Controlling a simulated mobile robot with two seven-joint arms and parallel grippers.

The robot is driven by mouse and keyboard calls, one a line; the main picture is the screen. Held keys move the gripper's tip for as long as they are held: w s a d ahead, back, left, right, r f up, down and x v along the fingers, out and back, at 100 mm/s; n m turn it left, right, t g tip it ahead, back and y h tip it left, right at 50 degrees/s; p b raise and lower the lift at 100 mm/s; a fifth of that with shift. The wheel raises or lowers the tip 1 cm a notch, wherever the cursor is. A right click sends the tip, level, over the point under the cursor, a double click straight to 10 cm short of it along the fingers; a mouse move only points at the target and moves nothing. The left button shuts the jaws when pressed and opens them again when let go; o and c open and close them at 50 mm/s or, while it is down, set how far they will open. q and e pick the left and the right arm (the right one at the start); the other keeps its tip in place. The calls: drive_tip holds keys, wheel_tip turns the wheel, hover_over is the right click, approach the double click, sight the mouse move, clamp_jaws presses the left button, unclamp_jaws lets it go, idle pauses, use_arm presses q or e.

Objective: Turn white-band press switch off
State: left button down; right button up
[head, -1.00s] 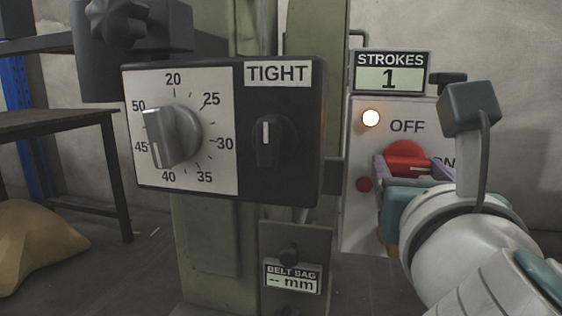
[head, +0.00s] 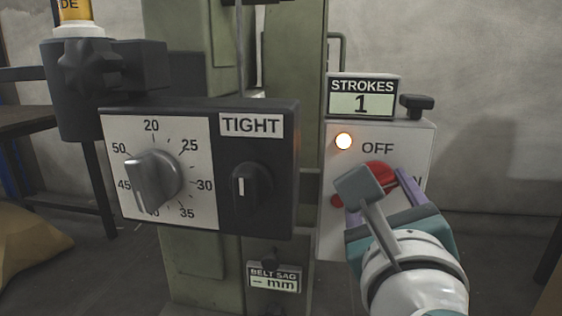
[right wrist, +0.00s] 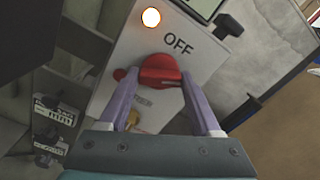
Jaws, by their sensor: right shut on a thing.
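The red rotary switch (head: 379,174) sits on the light grey switch box (head: 405,135), below the word OFF. It also shows in the right wrist view (right wrist: 160,70). My right gripper (right wrist: 158,82) is shut on the switch, with one purple finger on each side of it. In the head view my right gripper (head: 380,186) hides part of the switch and most of the ON label. I cannot tell exactly where the switch's mark points. The round lamp (head: 343,141) on the box glows. My left gripper is not in view.
A STROKES display (head: 362,98) reading 1 stands atop the box. To the left is a dark panel (head: 270,155) with a TIGHT label and a numbered dial (head: 154,180). A green press column (head: 195,262) stands behind. The wall side at right looks clear.

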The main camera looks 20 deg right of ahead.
drive_tip(key=shift+n+p, duration=4.3)
drive_tip(key=shift+n, duration=1.9)
drive_tip(key=o, duration=1.4)
drive_tip(key=shift+a, duration=0.1)
